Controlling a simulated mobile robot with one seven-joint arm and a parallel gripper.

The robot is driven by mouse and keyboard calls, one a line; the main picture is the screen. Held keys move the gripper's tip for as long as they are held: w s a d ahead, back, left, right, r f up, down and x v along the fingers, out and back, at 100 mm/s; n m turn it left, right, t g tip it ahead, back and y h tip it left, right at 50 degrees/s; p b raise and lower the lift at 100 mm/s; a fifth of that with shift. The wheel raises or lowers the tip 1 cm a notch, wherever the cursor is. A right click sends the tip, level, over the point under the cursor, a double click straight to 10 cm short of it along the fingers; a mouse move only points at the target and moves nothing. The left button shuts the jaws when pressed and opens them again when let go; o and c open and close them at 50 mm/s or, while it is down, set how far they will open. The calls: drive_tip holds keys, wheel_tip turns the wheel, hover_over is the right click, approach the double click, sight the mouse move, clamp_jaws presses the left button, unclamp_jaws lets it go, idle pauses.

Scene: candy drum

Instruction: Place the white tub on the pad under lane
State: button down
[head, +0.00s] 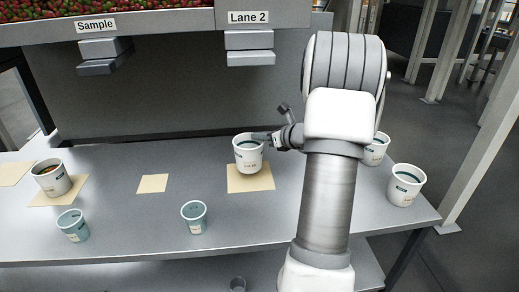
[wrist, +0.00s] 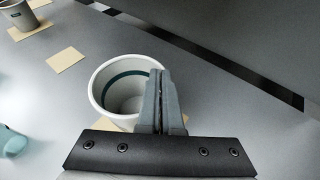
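A white tub (head: 248,158) with a dark band stands upright at the pad (head: 262,184) below the Lane 2 chute (head: 249,47). Its base lies within the pad's outline; I cannot tell whether it touches or hovers just above. The tub looks empty in the wrist view (wrist: 108,86). My gripper (head: 263,137) is at the tub's right rim. In the wrist view, its two fingers (wrist: 161,95) are closed together on the rim wall, one inside and one outside. A bit of the pad (wrist: 183,118) shows behind the fingers.
A white tub with candy (head: 50,180) sits on a left pad (head: 72,188) near the Sample chute (head: 100,56). A small bare pad (head: 152,183) lies between. Teal cups (head: 73,226) (head: 194,218) stand in front. Two white tubs (head: 405,187) (head: 376,150) stand at right.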

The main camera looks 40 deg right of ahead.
sight(260, 147)
drive_tip(key=shift+f+b, duration=0.65)
drive_tip(key=shift+f, duration=1.25)
drive_tip(key=shift+f, duration=0.15)
drive_tip(key=c, duration=1.1)
unclamp_jaws()
drive_tip(key=p+v, duration=0.2)
drive_tip(key=v, duration=1)
drive_tip(key=shift+r+p, duration=0.25)
drive_tip(key=shift+p, duration=0.05)
